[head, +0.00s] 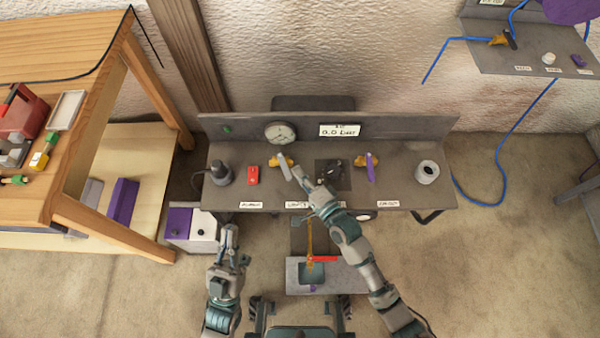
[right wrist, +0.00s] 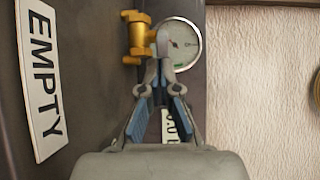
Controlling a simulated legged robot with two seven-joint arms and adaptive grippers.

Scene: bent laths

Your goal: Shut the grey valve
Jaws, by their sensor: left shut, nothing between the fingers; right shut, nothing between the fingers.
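The grey valve is a brass-yellow body (head: 278,161) with a grey lever (head: 290,168), left of centre on the grey bench. The body also shows at the top of the right wrist view (right wrist: 137,38), beside a round gauge. In the head view the lever slants across the body. My right gripper (head: 297,172) is shut and empty, its tips close to the lever; whether they touch it I cannot tell. The right wrist view shows its closed tips (right wrist: 160,68) just below the valve, overlapping the gauge. My left gripper (head: 230,232) is shut and empty in front of the bench.
A purple-handled valve (head: 371,166) stands further right, with a dark square panel (head: 333,175) between. A red switch block (head: 253,176) and a dark pump-like object (head: 219,172) are left. A white cylinder (head: 427,172) stands at the right end. A wooden table (head: 100,70) is far left.

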